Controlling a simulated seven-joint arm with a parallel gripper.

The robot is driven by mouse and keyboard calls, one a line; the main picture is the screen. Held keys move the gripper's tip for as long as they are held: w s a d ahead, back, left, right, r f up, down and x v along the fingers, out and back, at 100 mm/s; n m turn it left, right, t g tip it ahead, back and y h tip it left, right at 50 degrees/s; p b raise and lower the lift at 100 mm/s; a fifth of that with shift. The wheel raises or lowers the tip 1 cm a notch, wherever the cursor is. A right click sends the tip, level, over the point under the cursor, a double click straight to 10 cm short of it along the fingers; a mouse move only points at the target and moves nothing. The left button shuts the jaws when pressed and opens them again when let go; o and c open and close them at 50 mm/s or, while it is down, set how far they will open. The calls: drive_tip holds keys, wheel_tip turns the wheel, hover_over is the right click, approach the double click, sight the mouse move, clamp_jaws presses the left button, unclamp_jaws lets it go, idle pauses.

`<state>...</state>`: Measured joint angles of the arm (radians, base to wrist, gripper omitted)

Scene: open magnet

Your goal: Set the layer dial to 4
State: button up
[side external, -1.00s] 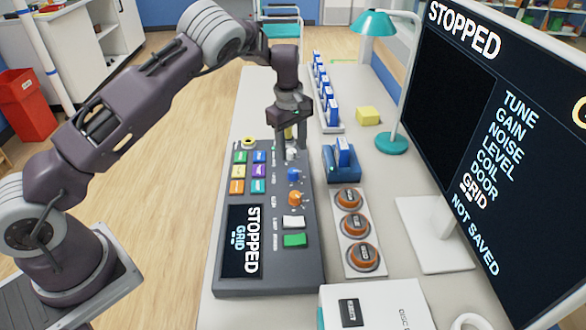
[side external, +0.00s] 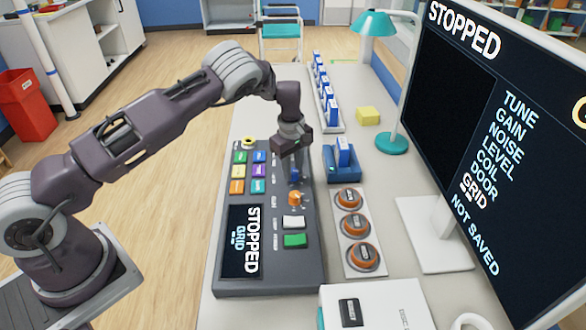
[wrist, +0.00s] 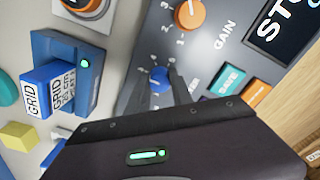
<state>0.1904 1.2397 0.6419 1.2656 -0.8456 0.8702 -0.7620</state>
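The blue dial (side external: 294,177) is on the grey control panel (side external: 266,287), between the orange gain dial (side external: 295,199) and my gripper's body. It also shows in the wrist view (wrist: 159,76), with small numerals around it and a partly covered label ending in "ER", so it appears to be the layer dial. Its setting is not readable. My gripper (side external: 294,163) is right above it, pointing down. In the wrist view, its two fingers (wrist: 164,88) stand apart on either side of the blue dial. I see no clear contact.
The panel screen (side external: 242,241) reads STOPPED and GRID. Coloured buttons (side external: 248,172) lie left of the dials. A blue holder (side external: 342,168) with a block stands right of my gripper. Three orange round knobs (side external: 350,224) sit on a white plate beside the panel.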

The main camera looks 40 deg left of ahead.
drive_tip(key=shift+m, duration=0.4)
clamp_jaws()
drive_tip(key=m, duration=0.3)
drive_tip(key=shift+m, duration=0.4)
drive_tip(key=m, duration=0.4)
drive_tip(key=shift+m, duration=0.7)
drive_tip(key=o, duration=1)
unclamp_jaws()
drive_tip(key=shift+o, duration=0.2)
drive_tip(key=shift+r, duration=0.1)
